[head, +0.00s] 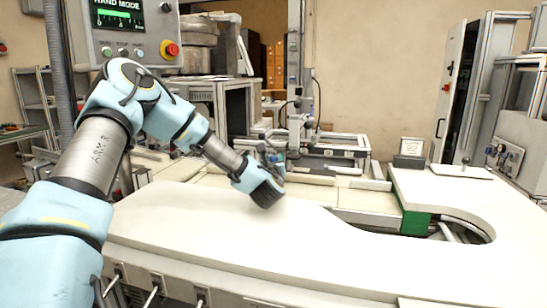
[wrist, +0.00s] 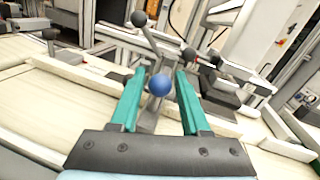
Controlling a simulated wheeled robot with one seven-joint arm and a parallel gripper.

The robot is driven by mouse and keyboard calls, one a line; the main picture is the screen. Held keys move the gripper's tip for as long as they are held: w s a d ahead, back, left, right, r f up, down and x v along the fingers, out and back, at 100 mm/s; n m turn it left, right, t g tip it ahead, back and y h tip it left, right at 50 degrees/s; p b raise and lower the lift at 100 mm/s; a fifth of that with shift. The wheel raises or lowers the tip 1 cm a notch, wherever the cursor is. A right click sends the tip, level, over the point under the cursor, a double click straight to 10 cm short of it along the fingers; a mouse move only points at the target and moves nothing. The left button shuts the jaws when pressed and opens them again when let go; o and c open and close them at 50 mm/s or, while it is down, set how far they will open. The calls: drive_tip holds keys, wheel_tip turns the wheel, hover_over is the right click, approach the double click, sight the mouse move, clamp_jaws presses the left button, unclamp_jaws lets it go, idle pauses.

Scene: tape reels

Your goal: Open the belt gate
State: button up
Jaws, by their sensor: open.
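My gripper (wrist: 159,76) is open, with its two teal fingers pointing away from the wrist camera. A blue ball knob (wrist: 159,86) appears between the fingers, with a visible gap on each side; whether it is level with the fingertips in depth I cannot tell. A grey lever with a dark ball end (wrist: 139,19) rises just behind the blue knob. Which part is the belt gate is not clear from the pictures. In the head view my gripper (head: 275,167) is over the far side of the white counter, by the belt, and its fingers are small and partly hidden.
The white counter (head: 180,225) fills the foreground, with a curved cut-out at right. A green block (head: 415,222) stands at the cut-out's edge. A small display (head: 410,147) stands behind it. A control panel (head: 128,30) with a red button is at upper left. Metal frames stand behind the belt.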

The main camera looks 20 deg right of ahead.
drive_tip(key=shift+w, duration=0.1)
drive_tip(key=shift+c, duration=0.3)
clamp_jaws()
idle(1.1)
